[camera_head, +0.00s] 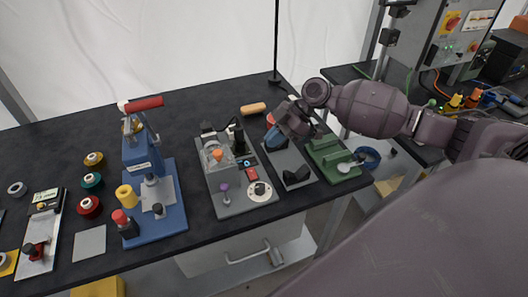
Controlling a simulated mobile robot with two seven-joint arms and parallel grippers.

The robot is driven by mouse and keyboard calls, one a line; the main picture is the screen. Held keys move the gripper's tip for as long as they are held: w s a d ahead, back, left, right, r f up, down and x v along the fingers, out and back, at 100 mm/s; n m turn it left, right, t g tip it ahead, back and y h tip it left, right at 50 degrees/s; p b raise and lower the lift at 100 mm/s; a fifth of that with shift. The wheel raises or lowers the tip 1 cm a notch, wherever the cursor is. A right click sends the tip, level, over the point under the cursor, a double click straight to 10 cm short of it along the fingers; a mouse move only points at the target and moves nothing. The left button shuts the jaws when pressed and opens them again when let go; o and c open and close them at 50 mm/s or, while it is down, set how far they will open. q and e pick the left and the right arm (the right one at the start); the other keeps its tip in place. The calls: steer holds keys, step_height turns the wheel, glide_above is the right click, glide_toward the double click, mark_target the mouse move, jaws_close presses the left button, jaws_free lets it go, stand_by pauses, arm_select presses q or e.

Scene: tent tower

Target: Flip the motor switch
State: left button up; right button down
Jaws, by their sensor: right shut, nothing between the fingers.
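A grey board (228,200) lies in the middle of the dark table. It carries an orange knob (217,155), a purple knob (224,188), a small red part (252,174) and a round pale plate with a red centre (260,191). I cannot tell for sure which of these parts is the motor switch. My right gripper (279,133) reaches in from the right and is shut and empty. It appears over the dark grey stand (290,172), right of the grey board, and hides part of that stand. My left gripper is not in view.
A blue press (160,215) with a red handle stands left of the board. A green fixture (331,158) sits at the right table end. Several coloured spools, including a red one (88,207), are at left. A control cabinet (455,35) stands at upper right. The table's back left is clear.

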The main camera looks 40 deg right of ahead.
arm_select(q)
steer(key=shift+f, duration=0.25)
arm_select(e)
steer(key=shift+v, duration=2)
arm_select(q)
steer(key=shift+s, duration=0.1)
arm_select(e)
steer(key=shift+w+d, duration=0.1)
steer(key=shift+w, duration=0.1)
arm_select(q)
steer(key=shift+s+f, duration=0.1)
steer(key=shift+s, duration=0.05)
